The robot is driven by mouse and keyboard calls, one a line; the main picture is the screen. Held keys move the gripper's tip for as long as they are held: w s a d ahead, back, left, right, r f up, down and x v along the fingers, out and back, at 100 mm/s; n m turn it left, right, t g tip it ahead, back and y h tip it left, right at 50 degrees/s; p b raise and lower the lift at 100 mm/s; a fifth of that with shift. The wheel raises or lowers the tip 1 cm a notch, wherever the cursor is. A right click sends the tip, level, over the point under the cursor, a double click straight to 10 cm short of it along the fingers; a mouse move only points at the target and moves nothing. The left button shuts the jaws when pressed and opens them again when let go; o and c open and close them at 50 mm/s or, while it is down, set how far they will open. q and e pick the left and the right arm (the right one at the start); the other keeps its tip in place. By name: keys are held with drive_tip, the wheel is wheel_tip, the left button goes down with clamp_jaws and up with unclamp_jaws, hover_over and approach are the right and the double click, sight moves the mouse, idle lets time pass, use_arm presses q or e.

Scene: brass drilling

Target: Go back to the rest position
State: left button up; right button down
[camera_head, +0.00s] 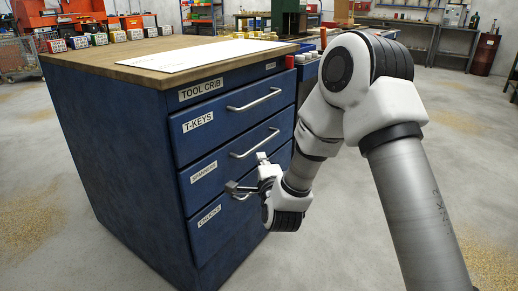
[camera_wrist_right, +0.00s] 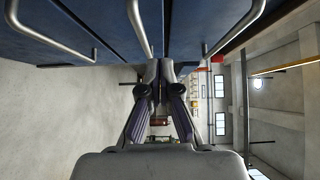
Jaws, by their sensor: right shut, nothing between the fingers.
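The right arm (camera_head: 345,110) is bent and reaches in from the right. The drawers labelled T-KEYS (camera_head: 225,125), SPANNERS and CHUCKS look closed. My left gripper is not in view.
The cabinet's wooden top (camera_head: 95,58) carries a white sheet (camera_head: 205,58) and a row of small labelled boxes (camera_head: 100,39). A workbench (camera_head: 415,22) and a dark red drum (camera_head: 484,54) stand at the back. The floor right of the cabinet is clear.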

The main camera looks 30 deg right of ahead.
drive_tip(key=s+a+f+n+g+y, duration=0.1)
drive_tip(key=s+a+f+n+g, duration=0.1)
drive_tip(key=s+f, duration=0.5)
drive_tip(key=s+a+f+n+g+y+p, duration=0.1)
drive_tip(key=s+a+f+n+g+y, duration=0.15)
drive_tip(key=f, duration=0.75)
drive_tip(key=s+a+f+n+g+y, duration=0.1)
drive_tip(key=s+a+f+n+g, duration=0.15)
drive_tip(key=s+f, duration=0.5)
drive_tip(key=s+a+f+n+g+y, duration=0.1)
drive_tip(key=s+a+f+n+g, duration=0.2)
drive_tip(key=s+f+n+g, duration=0.5)
drive_tip(key=s+a+f+n+g+y, duration=0.2)
drive_tip(key=s+a+f+n, duration=0.15)
drive_tip(key=s+n, duration=0.55)
use_arm(q)
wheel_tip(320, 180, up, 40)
drive_tip(key=p, duration=3.8)
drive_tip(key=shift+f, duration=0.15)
use_arm(e)
wheel_tip(320, 180, up, 37)
drive_tip(key=s+m, duration=0.1)
drive_tip(key=m, duration=0.1)
drive_tip(key=shift+s+d+h, duration=0.35)
drive_tip(key=shift+s, duration=0.05)
drive_tip(key=shift+r, duration=0.15)
